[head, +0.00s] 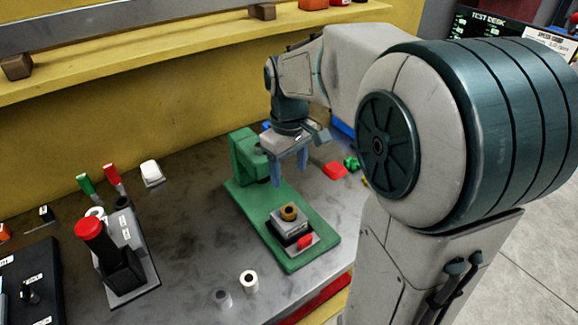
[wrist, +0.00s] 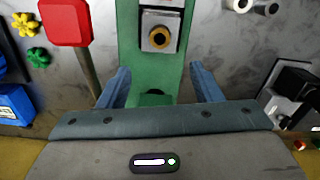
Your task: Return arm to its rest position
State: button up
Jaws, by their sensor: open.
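My gripper (head: 289,165) hangs from my bent arm over the back part of a green fixture (head: 308,255), the tilting positioner as far as I can tell. In the wrist view my gripper's two blue fingers (wrist: 158,88) are wide apart with nothing between them. Ahead of the fingers a grey block with a brass-coloured ring (head: 289,212) sits on the positioner's front part. The ring also shows in the wrist view (wrist: 159,38). A small red piece (head: 305,242) is at the block's front side.
A black joystick with a red top (head: 89,229) stands on a plate at left. A red paddle (wrist: 66,22) and yellow and green knobs (wrist: 38,56) lie beside the positioner. A yellow shelf (head: 200,62) runs behind.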

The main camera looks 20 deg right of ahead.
dwell(0.4)
jog(key=s+f+m+t, duration=0.1)
jog(key=s+m+t, duration=0.2)
jog(key=s, duration=1.1)
jog(key=m, duration=0.2)
jog(key=shift+s+f+m, duration=0.15)
jog(key=shift+s+m, duration=0.05)
jog(key=shift+m, duration=0.1)
